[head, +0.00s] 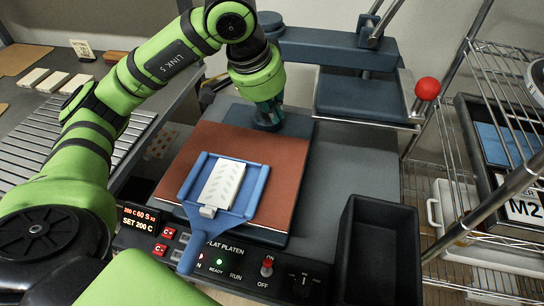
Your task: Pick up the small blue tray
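The small blue tray (250,203) lies flat on a reddish-brown pad (290,170) on the flat platen. Its handle (194,243) points toward the front and hangs over the control panel. A white patterned slab (222,182) lies in the tray, with a small grey piece at its near end. My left gripper (268,120) points down above the far edge of the pad, behind the tray and apart from it. Its fingers are too dark and hidden to tell their opening. My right gripper is not in view.
A press arm with a red knob (427,88) and a dark blue upper plate (357,97) stands behind. An empty black bin (378,255) is at front right. The panel (225,262) reads 200 C. A wire rack (490,75) stands right; white blocks (52,81) lie far left.

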